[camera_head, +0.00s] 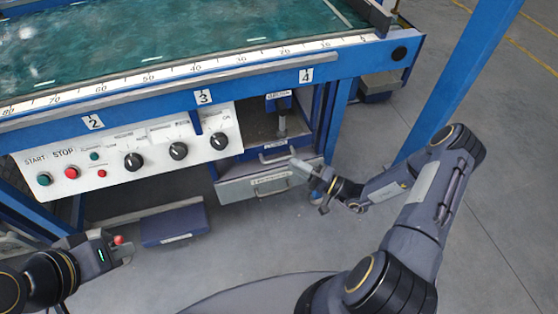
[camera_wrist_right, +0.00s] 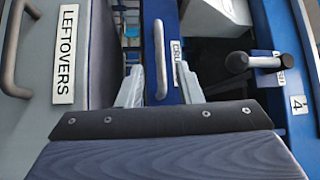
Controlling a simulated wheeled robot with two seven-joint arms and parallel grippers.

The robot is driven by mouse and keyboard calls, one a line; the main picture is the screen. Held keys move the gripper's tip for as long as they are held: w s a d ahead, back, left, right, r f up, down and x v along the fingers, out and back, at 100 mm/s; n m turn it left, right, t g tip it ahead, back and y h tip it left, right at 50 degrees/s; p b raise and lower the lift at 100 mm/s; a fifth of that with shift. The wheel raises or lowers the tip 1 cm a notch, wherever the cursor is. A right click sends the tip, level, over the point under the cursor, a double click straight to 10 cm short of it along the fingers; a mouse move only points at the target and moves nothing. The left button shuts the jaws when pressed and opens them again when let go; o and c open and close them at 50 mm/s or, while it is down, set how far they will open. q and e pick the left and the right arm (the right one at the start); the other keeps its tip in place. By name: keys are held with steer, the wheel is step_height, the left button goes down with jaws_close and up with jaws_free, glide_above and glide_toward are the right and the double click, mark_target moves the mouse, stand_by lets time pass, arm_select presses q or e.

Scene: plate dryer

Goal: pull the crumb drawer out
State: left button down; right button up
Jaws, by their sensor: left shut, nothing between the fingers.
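The crumb drawer (camera_head: 252,156) is a narrow blue front under the machine; its label, partly hidden, starts with "CRU" in the right wrist view (camera_wrist_right: 186,75). Its grey bar handle (camera_wrist_right: 160,60) is unobstructed there. My right gripper (camera_head: 297,165) is at the drawer front. In the right wrist view its two pale fingers (camera_wrist_right: 160,90) are apart, one on each side of the handle. Whether they touch the handle I cannot tell. The drawer looks closed. My left gripper (camera_head: 124,250) is shut and empty at the lower left, away from the drawer.
A grey drawer labelled LEFTOVERS (camera_wrist_right: 66,55) lies directly below, with its own handle (camera_wrist_right: 12,45). A lever with a dark grip (camera_wrist_right: 238,62) stands above the crumb drawer. The control panel (camera_head: 60,172) is to the left. A blue box (camera_head: 172,226) stands on the floor.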

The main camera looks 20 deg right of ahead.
mark_target(281, 158)
steer(key=shift+b+x, duration=0.4)
steer(key=shift+x, duration=2.4)
jaws_close()
steer(key=shift+s, duration=0.1)
